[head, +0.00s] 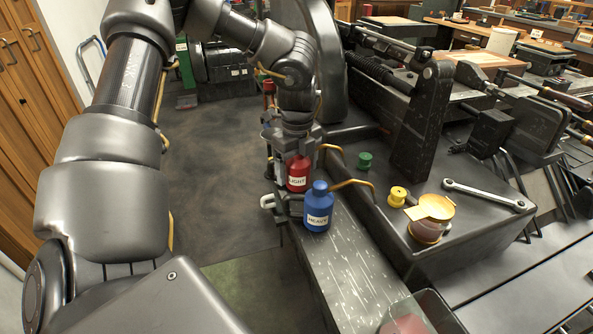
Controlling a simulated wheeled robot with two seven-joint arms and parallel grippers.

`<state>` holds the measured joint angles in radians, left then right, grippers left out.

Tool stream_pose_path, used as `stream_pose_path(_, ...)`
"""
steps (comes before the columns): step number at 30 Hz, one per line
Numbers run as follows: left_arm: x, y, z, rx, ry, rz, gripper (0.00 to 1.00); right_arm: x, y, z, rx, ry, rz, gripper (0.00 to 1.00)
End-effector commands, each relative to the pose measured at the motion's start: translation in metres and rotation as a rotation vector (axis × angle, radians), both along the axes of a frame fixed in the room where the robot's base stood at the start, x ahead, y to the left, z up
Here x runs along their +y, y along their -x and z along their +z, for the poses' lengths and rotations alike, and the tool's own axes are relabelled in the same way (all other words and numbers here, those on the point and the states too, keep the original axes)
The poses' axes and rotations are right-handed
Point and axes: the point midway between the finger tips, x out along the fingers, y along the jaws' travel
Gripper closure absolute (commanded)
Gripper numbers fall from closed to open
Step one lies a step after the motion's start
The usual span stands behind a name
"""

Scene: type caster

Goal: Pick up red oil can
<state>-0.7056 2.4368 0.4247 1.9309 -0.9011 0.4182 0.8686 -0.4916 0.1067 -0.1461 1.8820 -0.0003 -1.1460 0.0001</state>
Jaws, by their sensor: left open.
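The red oil can (298,174), with a white label reading "LIGHT", stands at the left end of the dark machine bench, partly hidden by my left gripper and the blue can. My left gripper (288,152) comes down from above over the red can, with its jaws open around or close beside the can's top. I cannot tell whether a finger touches it. My right gripper is out of view.
A clear red-tinted bin (420,314) is at the front. The metal strip (350,265) before the blue can is clear.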

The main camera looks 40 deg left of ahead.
Motion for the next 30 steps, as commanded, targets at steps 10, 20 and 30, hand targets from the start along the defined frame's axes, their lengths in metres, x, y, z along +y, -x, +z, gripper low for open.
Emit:
stream_pose_path(10, 0.0, 0.0, 0.0, 0.0, 0.0, 0.0, 0.48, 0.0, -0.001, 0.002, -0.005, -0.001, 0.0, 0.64)
stream_pose_path(20, 0.0, 0.0, 0.001, -0.001, 0.0, 0.0, 0.72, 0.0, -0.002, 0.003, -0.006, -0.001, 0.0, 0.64)
stream_pose_path(30, 0.0, -0.001, 0.022, -0.004, -0.001, 0.0, 0.72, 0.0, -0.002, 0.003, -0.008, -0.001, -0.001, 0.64)
